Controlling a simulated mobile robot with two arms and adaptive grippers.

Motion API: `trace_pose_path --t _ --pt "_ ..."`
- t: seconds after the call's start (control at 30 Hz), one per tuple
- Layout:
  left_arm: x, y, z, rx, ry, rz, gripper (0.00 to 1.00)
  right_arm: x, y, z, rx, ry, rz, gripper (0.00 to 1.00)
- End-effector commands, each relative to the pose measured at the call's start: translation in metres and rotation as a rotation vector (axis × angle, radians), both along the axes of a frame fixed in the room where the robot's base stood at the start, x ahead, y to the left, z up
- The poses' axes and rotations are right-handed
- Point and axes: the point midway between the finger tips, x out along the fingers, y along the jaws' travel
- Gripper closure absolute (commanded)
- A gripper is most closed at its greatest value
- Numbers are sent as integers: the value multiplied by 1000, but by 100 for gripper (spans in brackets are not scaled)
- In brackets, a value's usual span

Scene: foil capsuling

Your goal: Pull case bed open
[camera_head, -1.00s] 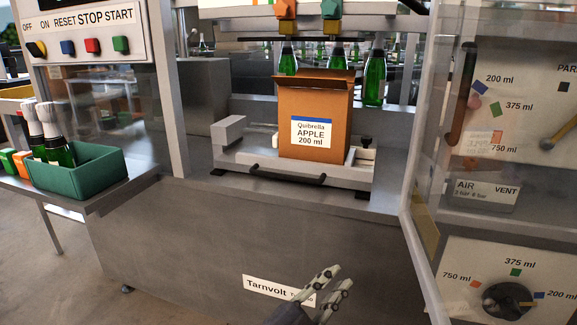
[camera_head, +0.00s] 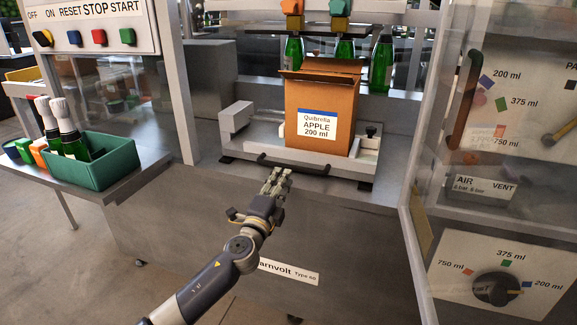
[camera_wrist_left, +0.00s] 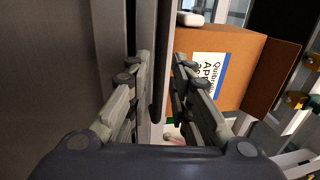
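The case bed (camera_head: 345,169) is a pale metal slide on the machine's deck, with a black bar handle (camera_head: 292,169) along its front edge. An orange-brown open carton (camera_head: 320,100) labelled Quibrella APPLE 200 ml stands upright on it; the carton also shows in the left wrist view (camera_wrist_left: 235,55). My left gripper (camera_head: 277,178) is just in front of and below the handle's left part. In the left wrist view its fingers (camera_wrist_left: 160,105) are spread, with a dark bar, seemingly the handle, between or just beyond them. Contact cannot be told. My right gripper is not in view.
Green bottles (camera_head: 381,65) stand behind the carton. A transparent door (camera_head: 425,200) stands open at the right. At the left, a green crate (camera_head: 95,172) with bottles sits on a side shelf (camera_head: 130,180). The floor before the machine is clear.

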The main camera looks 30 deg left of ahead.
Motion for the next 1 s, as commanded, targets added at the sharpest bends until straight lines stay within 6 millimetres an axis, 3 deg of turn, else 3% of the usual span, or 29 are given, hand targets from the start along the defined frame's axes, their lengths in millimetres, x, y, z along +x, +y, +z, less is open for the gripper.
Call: trace_pose_path --t 0.2,0.4,0.8,0.83,0.9,1.0 --pt "35 9 8 -1 -1 0 80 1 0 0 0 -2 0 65" --pt "54 13 11 -1 0 -1 80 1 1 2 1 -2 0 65" --pt "60 14 12 -2 1 -2 80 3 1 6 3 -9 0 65" --pt "60 14 12 -2 1 -2 82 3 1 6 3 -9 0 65" --pt "60 14 12 -2 1 -2 98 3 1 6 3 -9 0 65" --pt "60 14 12 -2 1 -2 100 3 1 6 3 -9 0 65"
